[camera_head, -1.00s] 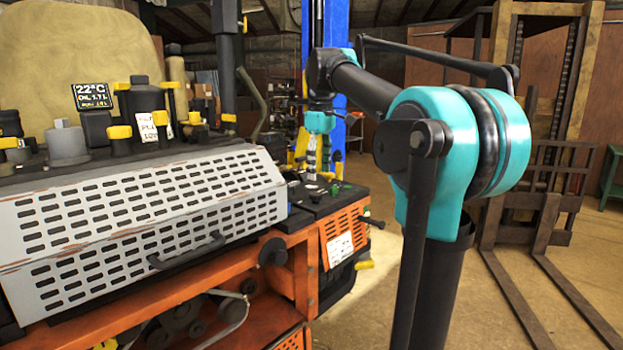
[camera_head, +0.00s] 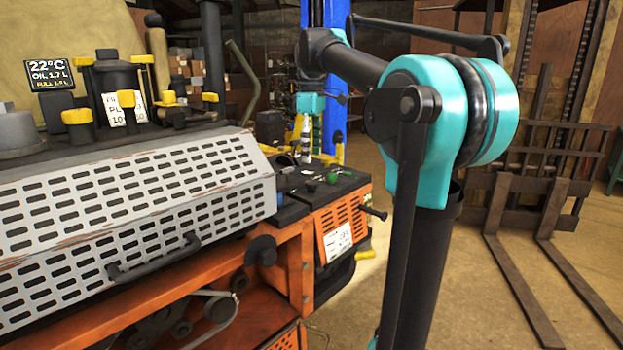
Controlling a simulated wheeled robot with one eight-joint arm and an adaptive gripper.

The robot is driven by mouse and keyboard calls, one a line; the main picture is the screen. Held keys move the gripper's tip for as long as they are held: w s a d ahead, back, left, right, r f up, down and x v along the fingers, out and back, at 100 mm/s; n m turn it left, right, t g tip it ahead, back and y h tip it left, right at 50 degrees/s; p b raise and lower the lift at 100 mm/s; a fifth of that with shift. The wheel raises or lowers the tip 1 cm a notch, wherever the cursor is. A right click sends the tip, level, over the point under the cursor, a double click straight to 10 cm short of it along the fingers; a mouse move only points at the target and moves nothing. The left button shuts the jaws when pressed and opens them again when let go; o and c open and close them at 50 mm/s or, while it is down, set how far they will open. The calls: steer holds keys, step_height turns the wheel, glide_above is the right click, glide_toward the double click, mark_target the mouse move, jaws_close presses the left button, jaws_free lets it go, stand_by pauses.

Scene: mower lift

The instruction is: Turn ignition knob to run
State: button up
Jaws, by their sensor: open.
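The mower's dark control panel (camera_head: 322,188) sits at the right end of the orange body. It carries a green knob (camera_head: 331,178) and several small dark controls. Which one is the ignition knob is too small to tell. My gripper (camera_head: 306,158) hangs down from the teal wrist over the back part of the panel, to the left of and behind the green knob. It is open, with nothing seen in it. Its fingertips are small, and I cannot tell whether they touch anything.
The perforated grey cover (camera_head: 130,225) with a black handle fills the left. A display (camera_head: 50,75) reading 22°C and yellow-capped parts stand above it. A dark lever (camera_head: 374,213) sticks out right of the panel. A forklift (camera_head: 530,190) stands at the right. Floor between is clear.

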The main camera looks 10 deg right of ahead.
mark_target(311, 182)
step_height(311, 182, down, 8)
steer(key=shift+f, duration=0.2)
steer(key=shift+c, duration=0.4)
steer(key=c, duration=1.1)
steer(key=shift+o, duration=0.2)
steer(key=shift+m, duration=0.5)
steer(key=m, duration=0.5)
steer(key=shift+m, duration=0.3)
steer(key=m, duration=0.5)
steer(key=shift+m, duration=0.3)
